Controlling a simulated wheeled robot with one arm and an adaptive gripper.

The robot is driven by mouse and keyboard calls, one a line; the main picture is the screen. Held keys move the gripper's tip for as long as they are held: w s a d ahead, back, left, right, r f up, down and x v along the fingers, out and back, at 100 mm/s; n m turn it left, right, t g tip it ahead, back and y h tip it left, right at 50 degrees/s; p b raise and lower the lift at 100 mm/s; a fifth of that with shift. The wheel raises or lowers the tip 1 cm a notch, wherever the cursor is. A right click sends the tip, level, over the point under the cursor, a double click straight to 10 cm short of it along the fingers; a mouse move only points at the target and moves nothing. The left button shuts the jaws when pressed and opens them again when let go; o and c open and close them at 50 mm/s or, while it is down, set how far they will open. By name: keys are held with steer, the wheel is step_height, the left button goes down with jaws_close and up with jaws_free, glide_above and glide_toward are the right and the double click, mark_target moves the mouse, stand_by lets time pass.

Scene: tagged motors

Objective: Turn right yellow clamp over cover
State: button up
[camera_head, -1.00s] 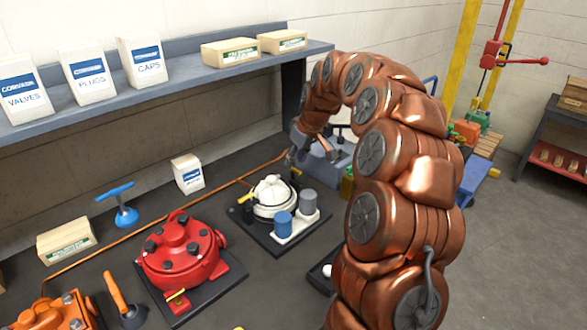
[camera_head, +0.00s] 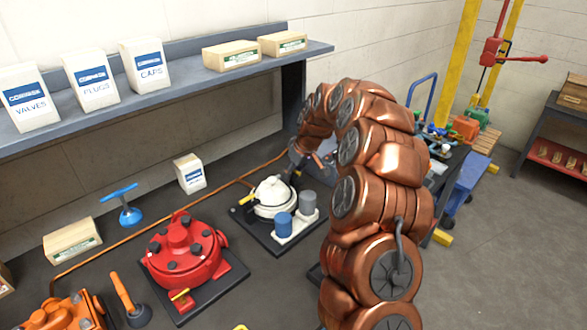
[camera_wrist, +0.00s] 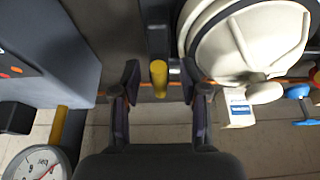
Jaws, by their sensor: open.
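The white motor with its pale cover (camera_head: 273,195) sits on a dark base plate (camera_head: 256,229) in the head view. The cover also shows in the wrist view (camera_wrist: 250,38) at upper right. A yellow clamp handle (camera_wrist: 158,75) stands beside the cover in the wrist view. My gripper (camera_wrist: 160,82) is open, with one finger on each side of this handle; contact is not clear. In the head view my gripper (camera_head: 298,168) is at the right side of the white motor and hides the right clamp. Another yellow clamp (camera_head: 246,200) is on the motor's left.
A blue cup (camera_head: 284,225) and a grey cup (camera_head: 308,203) stand on a white tray in front of the motor. A red motor (camera_head: 183,252) is at left. A gauge (camera_wrist: 38,163) shows at lower left in the wrist view. The shelf (camera_head: 190,82) runs behind.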

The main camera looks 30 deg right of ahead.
jaws_close()
stand_by(0.4)
steer(key=shift+f+m+b, duration=0.15)
steer(key=shift+m+b, duration=0.15)
steer(key=shift+b, duration=0.25)
steer(key=m+b, duration=0.1)
steer(key=b, duration=0.1)
steer(key=m+h+b, duration=0.1)
steer(key=m+b, duration=0.1)
steer(key=shift+d+f+m+h+b, duration=0.15)
steer(key=shift+m+h+b, duration=0.15)
steer(key=shift+b, duration=0.1)
steer(key=m+h+b, duration=0.1)
steer(key=m+b, duration=0.3)
steer(key=b, duration=0.1)
steer(key=shift+w+m+h, duration=0.1)
steer(key=shift+m+h, duration=0.2)
steer(key=shift+h, duration=0.1)
steer(key=m+b, duration=0.2)
steer(key=m+g+h+b, duration=0.1)
steer(key=m+b, duration=0.1)
steer(key=m, duration=0.1)
steer(key=shift+h+b, duration=0.3)
steer(key=shift+d+r+m+g+h+b, duration=0.15)
steer(key=shift+m+g+b, duration=0.35)
steer(key=shift+m, duration=0.55)
steer(key=shift+a+r+m+g+h+b, duration=0.2)
steer(key=shift+m+g+b, duration=0.25)
steer(key=shift+m, duration=0.6)
steer(key=shift+s+d, duration=0.2)
